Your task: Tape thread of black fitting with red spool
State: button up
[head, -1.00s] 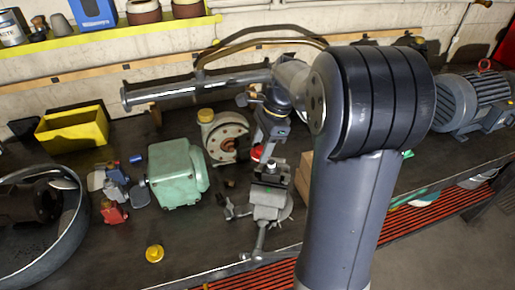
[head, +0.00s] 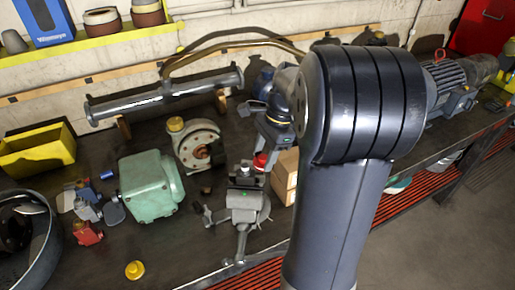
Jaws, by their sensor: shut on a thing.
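My gripper (head: 265,147) points down over the bench and is shut on the red spool (head: 260,161). The spool is at the fingertips, partly covered by them. The small black fitting (head: 245,171) stands upright in the jaws of the grey bench vise (head: 243,203), with a light tip on top. The spool appears just right of and behind the fitting's top. I cannot tell whether they touch, and no tape strand is clear at this size.
A wooden block (head: 285,178) stands right of the vise. A green motor housing (head: 150,186), a round flanged pump (head: 200,145) and a yellow bin (head: 38,150) lie to the left. A yellow cap (head: 134,270) sits near the bench's front edge. My arm hides the bench at right.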

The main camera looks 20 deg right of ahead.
jog(key=s+a, duration=0.2)
jog(key=s, duration=0.1)
jog(key=shift+s+a, duration=0.2)
jog(key=shift+a, duration=0.05)
jog(key=shift+s+a, duration=0.25)
jog(key=shift+a, duration=0.5)
jog(key=a, duration=0.2)
jog(key=shift+w+a, duration=0.25)
jog(key=shift+a, duration=0.1)
jog(key=shift+w+a, duration=0.8)
jog(key=shift+a, duration=0.15)
jog(key=w+r, duration=0.6)
jog(key=shift+d, duration=0.4)
